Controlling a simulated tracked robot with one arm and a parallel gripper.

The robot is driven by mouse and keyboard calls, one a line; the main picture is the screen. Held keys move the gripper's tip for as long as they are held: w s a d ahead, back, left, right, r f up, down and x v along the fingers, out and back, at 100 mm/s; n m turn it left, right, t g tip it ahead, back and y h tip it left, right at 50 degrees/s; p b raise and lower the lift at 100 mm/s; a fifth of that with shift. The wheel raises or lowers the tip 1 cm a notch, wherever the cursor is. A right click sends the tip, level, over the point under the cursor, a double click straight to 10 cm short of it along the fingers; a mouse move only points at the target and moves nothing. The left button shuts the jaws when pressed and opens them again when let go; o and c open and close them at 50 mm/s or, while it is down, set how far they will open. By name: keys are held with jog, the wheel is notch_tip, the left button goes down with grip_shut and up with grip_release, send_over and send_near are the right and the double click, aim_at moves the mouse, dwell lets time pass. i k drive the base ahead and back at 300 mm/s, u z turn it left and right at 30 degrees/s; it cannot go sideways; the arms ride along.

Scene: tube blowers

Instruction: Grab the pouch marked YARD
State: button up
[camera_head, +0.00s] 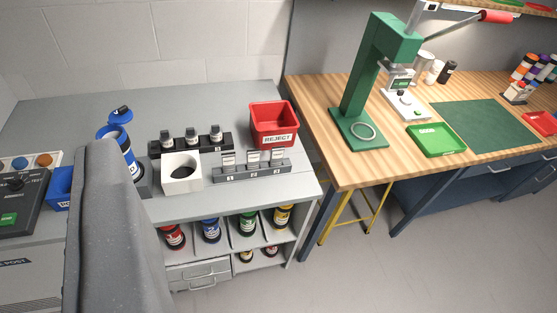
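I see no pouch marked YARD in this view, and no label that I can read says YARD. My gripper's fingers do not show. A large grey, rough-surfaced shape (112,235) rises close to the camera at the lower left. I cannot tell what it is, and it hides part of the grey bench behind it.
The grey bench (60,118) holds a blue canister (118,145), a white block (181,173) and a red REJECT bin (274,122). Coloured bottles (211,230) stand on shelves below. The wooden bench (320,110) carries a green press (366,80) and green tray (437,141). Front floor is clear.

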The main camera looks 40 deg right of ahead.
aim_at(277, 152)
jog(key=z, duration=0.05)
jog(key=i, duration=1)
jog(key=u, duration=0.05)
